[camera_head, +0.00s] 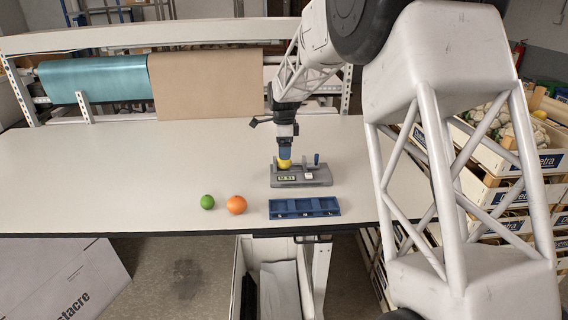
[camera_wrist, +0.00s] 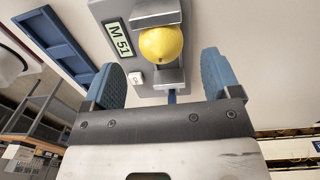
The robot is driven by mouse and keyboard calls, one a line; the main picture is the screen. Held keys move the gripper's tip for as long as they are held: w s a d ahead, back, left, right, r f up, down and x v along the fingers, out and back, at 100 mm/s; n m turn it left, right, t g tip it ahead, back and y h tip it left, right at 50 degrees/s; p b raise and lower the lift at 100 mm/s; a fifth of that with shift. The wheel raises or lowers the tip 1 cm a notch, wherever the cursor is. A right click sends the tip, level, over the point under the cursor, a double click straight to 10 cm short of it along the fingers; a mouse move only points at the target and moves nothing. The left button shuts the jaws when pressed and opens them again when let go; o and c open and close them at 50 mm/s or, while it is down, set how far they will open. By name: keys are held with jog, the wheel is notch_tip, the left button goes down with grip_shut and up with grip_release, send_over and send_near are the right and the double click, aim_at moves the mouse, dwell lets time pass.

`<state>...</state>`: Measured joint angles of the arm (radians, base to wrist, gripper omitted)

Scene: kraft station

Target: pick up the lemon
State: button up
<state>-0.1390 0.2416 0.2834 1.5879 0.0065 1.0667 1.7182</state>
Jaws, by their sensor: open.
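The yellow lemon (camera_wrist: 161,44) sits in the cradle of a grey device (camera_wrist: 110,12) with an "M 51" display. In the head view the lemon (camera_head: 284,163) shows just under my gripper, partly hidden by it, on the grey device (camera_head: 290,182). My gripper (camera_wrist: 160,75) is open, with its two blue fingers apart and nothing between their tips that I can see held. The lemon lies ahead of the fingertips in the wrist view. Whether the fingers flank the lemon is unclear in the head view.
A blue divided tray (camera_head: 304,214) lies in front of the device near the table's front edge. A green lime (camera_head: 207,202) and an orange (camera_head: 236,205) rest to the left. The table (camera_head: 100,180) is clear farther left. Crates (camera_head: 505,185) stand at the right.

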jog(key=shift+f, duration=0.2)
jog(key=shift+f, duration=2.5)
jog(key=c, duration=1.1)
jog(key=shift+r, duration=0.15)
jog(key=shift+r, duration=0.45)
notch_tip(320, 180, up, 3)
jog(key=shift+s+f, duration=0.1)
jog(key=shift+f, duration=0.1)
jog(key=s+d+r, duration=0.1)
jog(key=s+d, duration=0.1)
jog(key=s, duration=1.3)
jog(key=shift+s+r, duration=0.15)
jog(key=shift+s, duration=0.2)
